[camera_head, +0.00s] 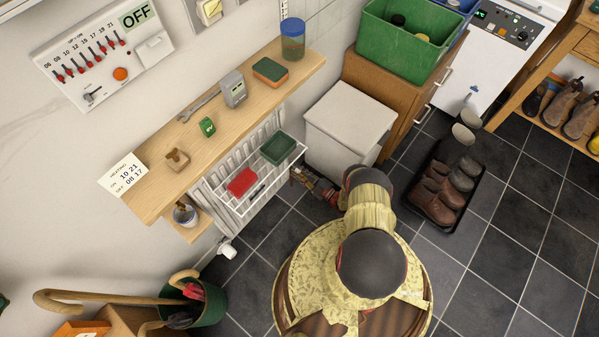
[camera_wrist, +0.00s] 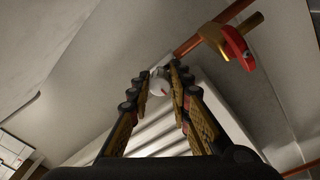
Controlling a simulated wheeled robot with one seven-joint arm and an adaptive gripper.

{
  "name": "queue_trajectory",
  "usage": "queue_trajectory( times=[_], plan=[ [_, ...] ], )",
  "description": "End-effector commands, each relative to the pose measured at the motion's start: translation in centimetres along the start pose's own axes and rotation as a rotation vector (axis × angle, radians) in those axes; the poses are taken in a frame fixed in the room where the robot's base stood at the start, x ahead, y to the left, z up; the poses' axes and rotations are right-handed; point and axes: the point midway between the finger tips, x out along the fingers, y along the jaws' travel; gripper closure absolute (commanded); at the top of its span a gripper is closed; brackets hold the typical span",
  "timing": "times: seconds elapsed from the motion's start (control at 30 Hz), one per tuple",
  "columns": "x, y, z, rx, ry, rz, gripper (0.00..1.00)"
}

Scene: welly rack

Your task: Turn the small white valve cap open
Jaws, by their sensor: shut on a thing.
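The small white valve cap (camera_wrist: 158,87) is a pale round knob with a small red mark, seen in the wrist view near the radiator's end. My gripper (camera_wrist: 159,74) has its fingers on either side of this cap and is shut on it. In the head view my gripper (camera_head: 297,176) reaches low to the right end of the radiator, behind the wire rack. The cap is hidden in that view.
A red lever (camera_wrist: 236,46) on a brass valve and copper pipe sits close to the right of my fingers. The white wire rack (camera_head: 233,204) hangs on the radiator, with a white bin (camera_head: 350,110) beside it. A white valve head (camera_head: 228,250) sits at the radiator's other end.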

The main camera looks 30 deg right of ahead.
Motion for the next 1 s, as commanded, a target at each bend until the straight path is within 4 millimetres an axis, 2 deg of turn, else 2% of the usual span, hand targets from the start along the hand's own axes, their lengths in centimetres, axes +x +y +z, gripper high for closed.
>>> queue_trajectory(
  times=[0.37, 0.4, 0.53, 0.83, 1.0],
  plan=[
    [-0.1, -0.2, -0.1, 0.007, -0.002, -0.002, 1.0],
    [-0.1, -0.2, -0.1, 0.007, -0.002, -0.002, 0.79],
    [-0.1, -0.2, -0.1, 0.006, -0.001, -0.002, 0.72],
    [-0.1, -0.1, 0.0, 0.004, 0.0, -0.001, 0.72],
    [-1.6, 0.0, 0.1, 0.005, -0.003, 0.002, 0.72]
  ],
)
